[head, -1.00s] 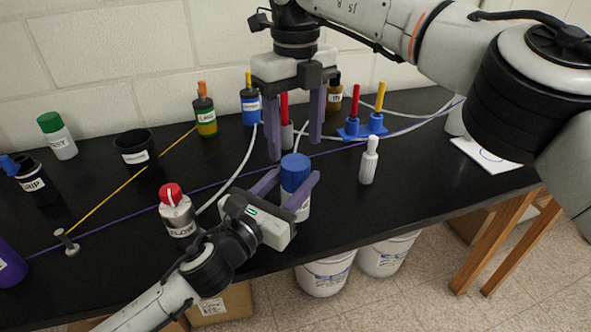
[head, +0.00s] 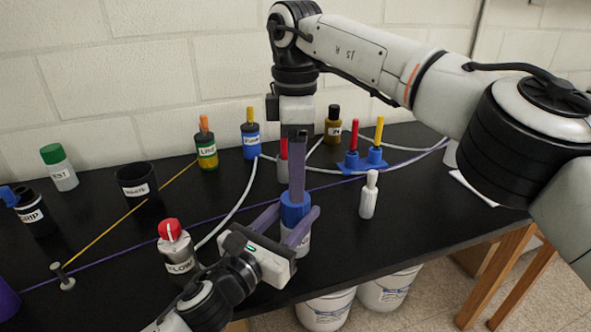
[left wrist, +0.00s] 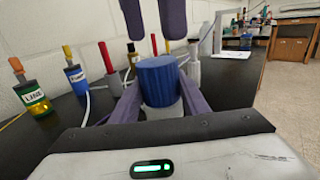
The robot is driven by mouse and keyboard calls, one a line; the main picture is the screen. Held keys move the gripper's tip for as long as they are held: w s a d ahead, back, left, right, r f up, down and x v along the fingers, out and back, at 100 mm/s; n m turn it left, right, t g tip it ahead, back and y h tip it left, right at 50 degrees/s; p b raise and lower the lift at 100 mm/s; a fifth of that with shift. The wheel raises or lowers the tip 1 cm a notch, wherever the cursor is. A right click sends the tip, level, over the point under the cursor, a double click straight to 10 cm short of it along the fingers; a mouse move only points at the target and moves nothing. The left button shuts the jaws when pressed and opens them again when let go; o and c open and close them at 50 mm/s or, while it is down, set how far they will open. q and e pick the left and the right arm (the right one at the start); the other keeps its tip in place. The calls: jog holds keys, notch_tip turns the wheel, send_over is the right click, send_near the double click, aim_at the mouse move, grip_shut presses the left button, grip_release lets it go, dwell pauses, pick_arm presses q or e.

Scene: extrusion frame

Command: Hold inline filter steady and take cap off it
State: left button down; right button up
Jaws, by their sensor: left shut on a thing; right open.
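The inline filter (head: 296,240) is a white cylinder with a blue cap (head: 295,213), upright near the front of the black bench. My left gripper (head: 291,217) is shut on its body from the front, a purple finger on each side. In the left wrist view the blue cap (left wrist: 158,80) sits on top between these fingers. My right gripper (head: 297,196) points straight down over the cap, open. Its fingers line up edge-on in the head view, tips overlapping the cap's top. In the left wrist view the tips (left wrist: 154,38) appear just above the cap; contact cannot be told.
A white dropper bottle (head: 369,196) stands to the right, a red-topped bottle (head: 177,248) to the left. A blue stand (head: 362,162) with red and yellow pieces is behind right. Hoses and cords cross the bench.

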aim_at(295, 206)
jog(key=m, duration=0.5)
jog(key=shift+f+m, duration=0.1)
jog(key=shift+m, duration=0.3)
jog(key=shift+f, duration=3.9)
jog(key=c, duration=1.1)
jog(key=shift+n, duration=1.6)
jog(key=o, duration=1.1)
jog(key=shift+o, duration=0.2)
